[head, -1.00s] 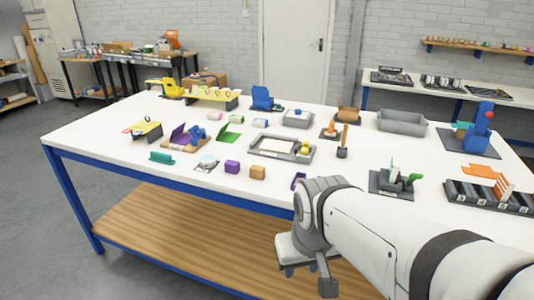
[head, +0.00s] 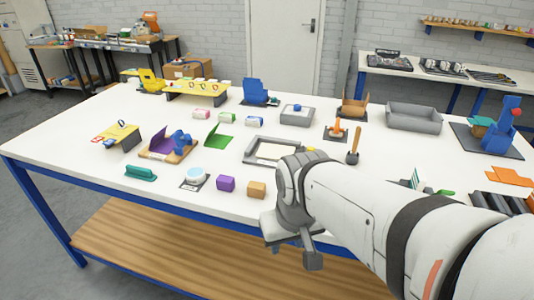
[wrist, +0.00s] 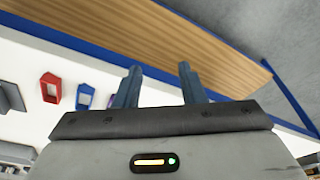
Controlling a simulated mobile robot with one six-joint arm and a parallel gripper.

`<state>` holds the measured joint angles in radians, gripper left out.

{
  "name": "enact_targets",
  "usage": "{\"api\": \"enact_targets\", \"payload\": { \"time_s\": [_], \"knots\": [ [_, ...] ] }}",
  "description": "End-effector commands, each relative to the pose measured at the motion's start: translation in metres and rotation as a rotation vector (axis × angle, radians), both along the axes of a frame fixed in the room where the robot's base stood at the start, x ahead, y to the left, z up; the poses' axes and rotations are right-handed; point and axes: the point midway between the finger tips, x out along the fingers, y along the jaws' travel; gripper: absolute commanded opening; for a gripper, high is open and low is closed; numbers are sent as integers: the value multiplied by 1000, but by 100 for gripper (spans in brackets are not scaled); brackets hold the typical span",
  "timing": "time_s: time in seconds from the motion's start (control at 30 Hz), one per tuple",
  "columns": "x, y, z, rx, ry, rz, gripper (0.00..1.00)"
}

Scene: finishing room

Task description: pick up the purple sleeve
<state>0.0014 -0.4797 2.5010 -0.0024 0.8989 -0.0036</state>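A small hollow purple piece, which looks like the purple sleeve (wrist: 112,101), shows in the wrist view just left of my left finger, which partly covers it. It rests on the white tabletop (wrist: 75,65). In the head view my arm hides that spot. My gripper (wrist: 157,82) is open and empty, its two fingers apart. It is off the table's front edge, with the wooden lower shelf (wrist: 190,35) between and beyond the fingers in the wrist view.
Hollow blue (wrist: 85,97) and red (wrist: 50,88) pieces lie left of the purple one. In the head view a solid purple block (head: 226,184) and an orange-brown block (head: 257,189) stand near the front edge.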

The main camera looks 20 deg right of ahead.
Motion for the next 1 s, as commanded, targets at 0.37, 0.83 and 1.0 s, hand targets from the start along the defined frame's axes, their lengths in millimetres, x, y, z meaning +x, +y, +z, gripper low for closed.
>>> {"api": "enact_targets", "payload": {
  "time_s": [0.37,0.83,1.0],
  "knots": [
    [11,-4,7,3,12,-29,52],
    [149,-87,16,48,163,-427,58],
    [179,-119,-1,61,199,-538,58]
  ]
}}
